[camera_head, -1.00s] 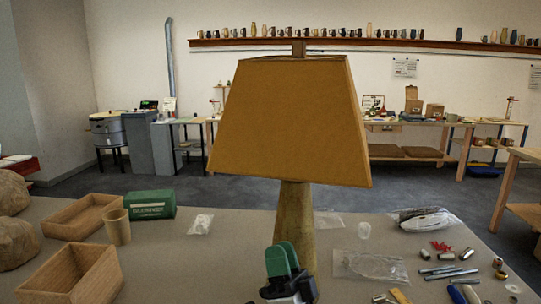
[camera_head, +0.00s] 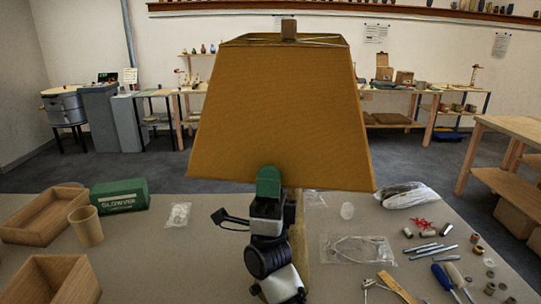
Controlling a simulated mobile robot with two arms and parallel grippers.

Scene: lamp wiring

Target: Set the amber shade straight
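The amber shade (camera_head: 280,115) sits on the lamp, tilted, its lower edge sloping down to the right in the head view. A wooden block (camera_head: 289,30) shows at its top among thin wires. The lamp's pale wooden base (camera_head: 299,235) stands below, mostly hidden behind my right arm. My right gripper (camera_head: 268,183) is in front of the shade's lower edge, left of middle. One green finger pad overlaps the shade; whether it touches is unclear. A second finger is hidden, so its opening cannot be told. My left gripper is out of view.
On the left of the table are wooden trays (camera_head: 37,236), a wooden cup (camera_head: 86,226) and a green box (camera_head: 120,196). On the right lie a plastic bag (camera_head: 358,251), metal tubes (camera_head: 433,252), a blue-handled tool (camera_head: 442,277) and small parts. Grey table shows between.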

